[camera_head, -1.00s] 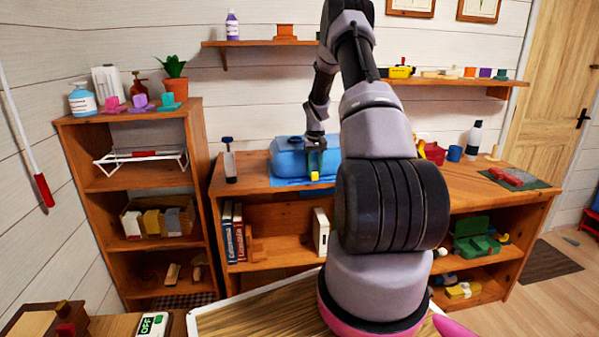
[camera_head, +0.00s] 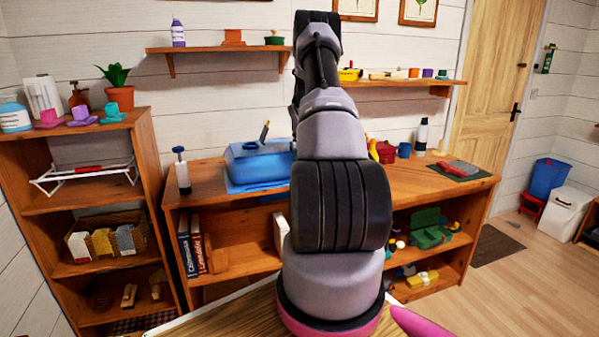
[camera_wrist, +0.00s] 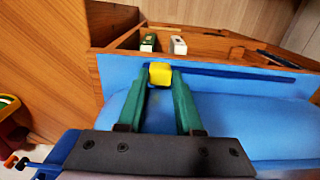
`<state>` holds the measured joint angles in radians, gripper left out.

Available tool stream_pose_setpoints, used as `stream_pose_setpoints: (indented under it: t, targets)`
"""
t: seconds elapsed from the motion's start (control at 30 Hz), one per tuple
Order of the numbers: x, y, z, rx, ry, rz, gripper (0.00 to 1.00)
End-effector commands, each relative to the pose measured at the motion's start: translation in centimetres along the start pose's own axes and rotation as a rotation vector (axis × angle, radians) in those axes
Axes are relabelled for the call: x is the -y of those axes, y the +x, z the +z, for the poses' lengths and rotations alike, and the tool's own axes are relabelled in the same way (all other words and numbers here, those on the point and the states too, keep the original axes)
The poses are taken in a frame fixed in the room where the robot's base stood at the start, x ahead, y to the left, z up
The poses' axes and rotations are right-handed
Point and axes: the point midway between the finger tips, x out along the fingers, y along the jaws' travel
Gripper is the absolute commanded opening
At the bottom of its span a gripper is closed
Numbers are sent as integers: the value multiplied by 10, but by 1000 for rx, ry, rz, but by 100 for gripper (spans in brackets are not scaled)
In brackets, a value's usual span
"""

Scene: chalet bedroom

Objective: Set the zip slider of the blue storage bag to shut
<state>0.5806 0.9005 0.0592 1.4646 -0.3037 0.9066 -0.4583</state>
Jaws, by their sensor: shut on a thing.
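The blue storage bag (camera_head: 260,168) sits on the wooden cabinet top, its right part hidden behind my arm. In the wrist view the bag (camera_wrist: 245,115) fills the middle and right, with a dark blue zip track (camera_wrist: 235,72) along its flat edge. The yellow zip slider (camera_wrist: 160,74) is near the left end of that track in this view. My gripper (camera_wrist: 162,76) has its two green fingers on either side of the slider and is shut on it. In the head view my gripper and the slider are hidden behind my arm.
A white, dark-topped pump bottle (camera_head: 182,172) stands left of the bag. A thin upright object (camera_head: 265,132) shows above the bag. Right of my arm are a blue mug (camera_head: 404,150) and a dark green mat (camera_head: 463,172). A wall shelf (camera_head: 215,49) hangs above.

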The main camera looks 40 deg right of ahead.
Motion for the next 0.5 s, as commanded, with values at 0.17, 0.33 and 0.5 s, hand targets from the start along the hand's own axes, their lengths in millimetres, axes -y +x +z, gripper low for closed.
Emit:
stream_pose_setpoints:
  t: [0.17,0.33,0.5]
  targets:
    - [-2,0,0,0,3,2,65]
    - [-1,0,0,0,2,1,65]
    - [-1,-6,0,-1,2,2,65]
